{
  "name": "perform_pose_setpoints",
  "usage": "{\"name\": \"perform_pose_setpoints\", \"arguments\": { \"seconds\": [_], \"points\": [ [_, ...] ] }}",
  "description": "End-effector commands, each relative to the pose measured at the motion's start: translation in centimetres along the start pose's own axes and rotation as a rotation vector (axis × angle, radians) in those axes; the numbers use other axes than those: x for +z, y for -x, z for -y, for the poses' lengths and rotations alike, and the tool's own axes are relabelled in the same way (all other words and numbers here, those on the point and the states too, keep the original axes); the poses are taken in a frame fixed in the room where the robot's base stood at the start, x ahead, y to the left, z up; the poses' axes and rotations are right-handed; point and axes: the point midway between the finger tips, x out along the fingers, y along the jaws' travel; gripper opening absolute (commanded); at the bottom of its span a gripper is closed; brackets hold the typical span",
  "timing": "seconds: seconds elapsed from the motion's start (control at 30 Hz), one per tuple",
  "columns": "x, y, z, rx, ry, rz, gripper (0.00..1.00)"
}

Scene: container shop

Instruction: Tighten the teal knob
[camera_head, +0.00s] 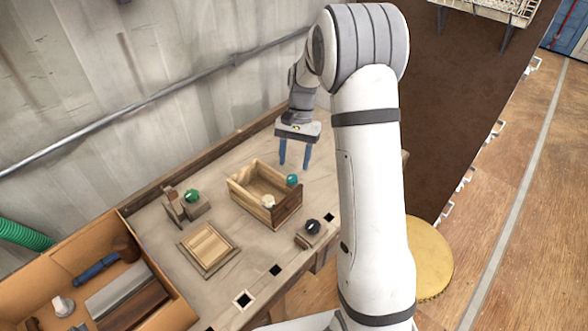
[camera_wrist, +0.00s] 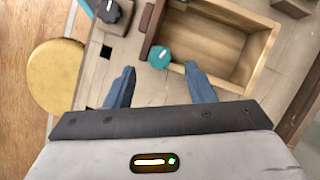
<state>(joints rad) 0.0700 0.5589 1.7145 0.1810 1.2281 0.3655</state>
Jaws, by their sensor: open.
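The teal knob (camera_head: 292,180) sits at the right end of a small wooden box (camera_head: 245,203) on the workbench. In the wrist view the round teal knob (camera_wrist: 159,57) shows beside the box's edge, just beyond the fingertips and between their lines. My gripper (camera_head: 294,165) is open, its blue fingers pointing down above the bench behind the knob. In the wrist view my gripper (camera_wrist: 158,71) has nothing between its fingers. I cannot tell how tight the knob is.
A green knob (camera_head: 192,195) on a wooden block, a cream knob (camera_head: 268,202) at the box front and a black knob (camera_head: 313,226) stand nearby. A tool tray (camera_head: 172,317) lies at lower left. A yellow round stool (camera_head: 430,262) stands right of the bench. The wall runs behind.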

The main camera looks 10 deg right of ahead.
Motion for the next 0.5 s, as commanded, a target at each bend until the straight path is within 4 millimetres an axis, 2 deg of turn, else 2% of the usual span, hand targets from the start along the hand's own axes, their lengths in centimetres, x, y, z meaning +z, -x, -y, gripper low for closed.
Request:
{"name": "perform_pose_setpoints", "arguments": {
  "seconds": [0.1,0.2,0.5],
  "points": [
    [-0.1,1.9,0.1,-0.001,0.000,-0.002,0.49],
    [-0.1,2.9,0.1,0.000,0.000,-0.001,0.49],
    [0.0,3.4,0.1,0.001,-0.001,0.001,0.49]
  ]
}}
